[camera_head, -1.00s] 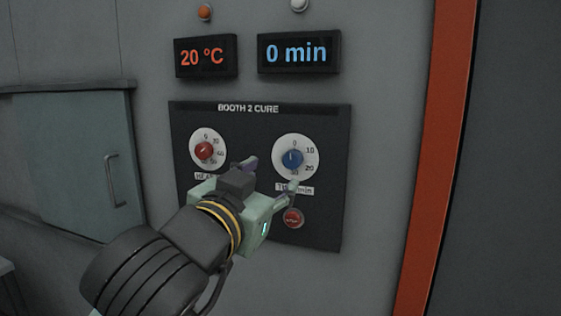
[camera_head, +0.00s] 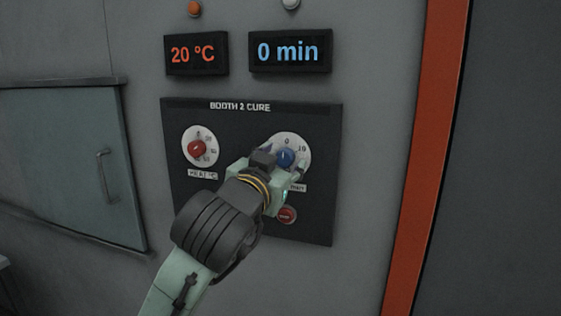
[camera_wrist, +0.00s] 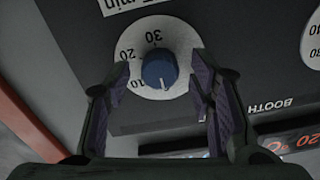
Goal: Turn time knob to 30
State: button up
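The blue time knob (camera_head: 285,158) sits on a white dial at the right of the dark panel, and the display above it reads 0 min (camera_head: 289,52). In the wrist view the blue knob (camera_wrist: 159,69) lies between the two fingers, with its white pointer mark toward 0 and the numbers 10, 20 and 30 around it. My gripper (camera_wrist: 165,92) is open, with clear gaps on both sides of the knob and no visible contact. In the head view my gripper (camera_head: 283,163) is in front of the dial and covers its lower left part.
A red heat knob (camera_head: 197,149) is left on the same panel (camera_head: 235,220), under a display reading 20 °C (camera_head: 196,54). A red button (camera_head: 286,215) is just below my gripper. An orange post (camera_head: 425,150) stands at the right, a door (camera_head: 70,160) at the left.

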jog(key=c, duration=1.1)
